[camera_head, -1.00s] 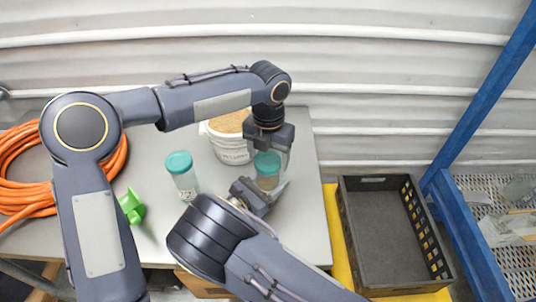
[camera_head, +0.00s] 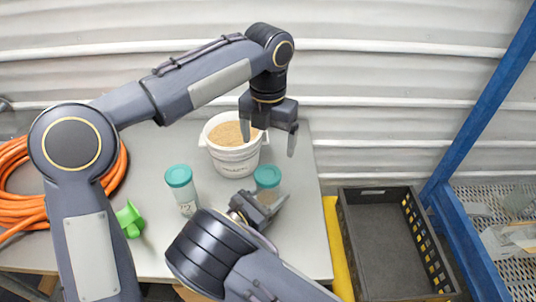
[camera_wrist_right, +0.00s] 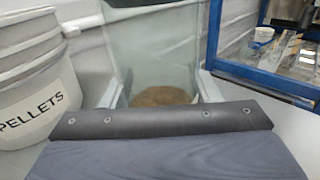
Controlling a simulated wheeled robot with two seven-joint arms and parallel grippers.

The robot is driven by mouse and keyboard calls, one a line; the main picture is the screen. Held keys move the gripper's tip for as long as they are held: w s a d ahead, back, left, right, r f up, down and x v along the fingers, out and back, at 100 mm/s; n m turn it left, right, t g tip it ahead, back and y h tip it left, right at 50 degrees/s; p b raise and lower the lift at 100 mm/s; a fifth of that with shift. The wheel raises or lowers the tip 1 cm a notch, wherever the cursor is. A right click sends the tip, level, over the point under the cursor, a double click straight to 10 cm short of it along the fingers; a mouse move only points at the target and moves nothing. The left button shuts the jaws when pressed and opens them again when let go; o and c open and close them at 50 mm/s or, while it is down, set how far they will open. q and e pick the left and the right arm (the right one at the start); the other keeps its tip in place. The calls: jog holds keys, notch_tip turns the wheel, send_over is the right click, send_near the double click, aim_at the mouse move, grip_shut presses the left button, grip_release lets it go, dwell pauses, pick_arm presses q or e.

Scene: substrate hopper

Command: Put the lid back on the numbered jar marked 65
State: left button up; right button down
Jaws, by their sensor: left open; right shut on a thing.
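A clear jar with a teal lid (camera_head: 267,176) on its top stands on the table, brown matter at its bottom. My right gripper (camera_head: 262,205) is shut on this jar's side. The right wrist view shows the jar's glass (camera_wrist_right: 160,62) between the two fingers (camera_wrist_right: 160,92). My left gripper (camera_head: 268,138) is open and empty, above and behind the lid, apart from it. A second jar (camera_head: 188,203) with a teal lid (camera_head: 179,175) stands to the left, partly hidden by my right arm. I cannot read a number on either jar.
A white bucket of tan pellets (camera_head: 233,160) stands behind the jars; its "PELLETS" print shows in the right wrist view (camera_wrist_right: 35,100). A green object (camera_head: 130,219) and an orange hose (camera_head: 20,195) lie left. A dark crate (camera_head: 392,250) stands right of the table.

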pick_arm(q)
notch_tip(320, 180, up, 2)
jog(key=shift+r, duration=0.1)
pick_arm(e)
jog(key=shift+c, duration=2.1)
grip_release()
jog(key=shift+s+a, duration=0.1)
jog(key=shift+s+a+f, duration=0.1)
jog(key=shift+s+a, duration=0.15)
jog(key=b+v, duration=0.2)
jog(key=v, duration=0.4)
jog(key=shift+s+a, duration=0.15)
pick_arm(q)
notch_tip(320, 180, down, 3)
jog(key=shift+r, duration=0.2)
pick_arm(e)
jog(key=shift+s+a, duration=0.15)
jog(key=shift+s, duration=0.05)
jog(key=shift+a, duration=0.1)
